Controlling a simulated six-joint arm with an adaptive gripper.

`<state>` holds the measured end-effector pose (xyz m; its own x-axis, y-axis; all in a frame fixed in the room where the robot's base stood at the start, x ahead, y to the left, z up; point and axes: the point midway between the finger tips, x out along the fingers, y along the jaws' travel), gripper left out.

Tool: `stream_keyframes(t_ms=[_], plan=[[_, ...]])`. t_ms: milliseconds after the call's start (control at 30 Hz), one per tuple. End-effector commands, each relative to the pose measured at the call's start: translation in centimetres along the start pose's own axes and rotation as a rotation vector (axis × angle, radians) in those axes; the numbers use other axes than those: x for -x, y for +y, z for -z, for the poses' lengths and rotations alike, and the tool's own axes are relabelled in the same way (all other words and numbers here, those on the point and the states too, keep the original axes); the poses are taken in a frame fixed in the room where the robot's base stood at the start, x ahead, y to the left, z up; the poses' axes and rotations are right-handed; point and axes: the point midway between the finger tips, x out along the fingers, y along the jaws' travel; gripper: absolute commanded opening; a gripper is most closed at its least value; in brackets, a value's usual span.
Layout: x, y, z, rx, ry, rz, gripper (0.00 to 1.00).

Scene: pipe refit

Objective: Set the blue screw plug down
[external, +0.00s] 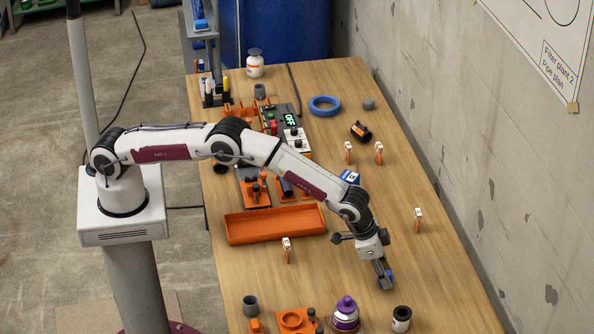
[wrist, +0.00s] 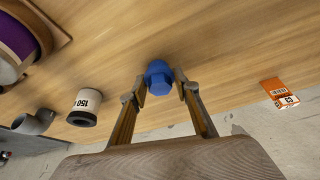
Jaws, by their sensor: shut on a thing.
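The blue screw plug (wrist: 159,82) shows between my two fingertips in the wrist view, its hexagonal head toward the camera. My gripper (wrist: 160,88) is shut on it. In the external view my gripper (external: 386,284) points down low over the right front part of the wooden table (external: 440,270). Only a bit of the blue plug (external: 391,273) shows there beside the fingers. I cannot tell whether the plug touches the table.
A black and white cylinder labelled 150 (external: 401,318) and a purple bottle (external: 345,312) stand at the near edge. An orange tag (external: 418,220) stands to the right. An orange tray (external: 275,225) lies left. The table around my gripper is clear.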

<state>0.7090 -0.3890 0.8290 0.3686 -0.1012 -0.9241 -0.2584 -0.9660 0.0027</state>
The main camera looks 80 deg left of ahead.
Motion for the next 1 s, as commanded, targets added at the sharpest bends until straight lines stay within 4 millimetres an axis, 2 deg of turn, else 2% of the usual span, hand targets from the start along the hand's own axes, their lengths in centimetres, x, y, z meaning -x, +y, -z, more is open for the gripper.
stream_keyframes(t_ms=[567, 600, 633, 1000], plan=[[-0.73, -0.01, -0.3, -0.001, 0.0, 0.0, 0.16], [-0.69, -0.01, -0.28, -0.001, 0.0, 0.0, 0.41], [-0.69, -0.01, -0.28, -0.001, 0.0, 0.0, 0.47], [-0.63, -0.01, -0.25, -0.001, 0.001, 0.0, 0.47]])
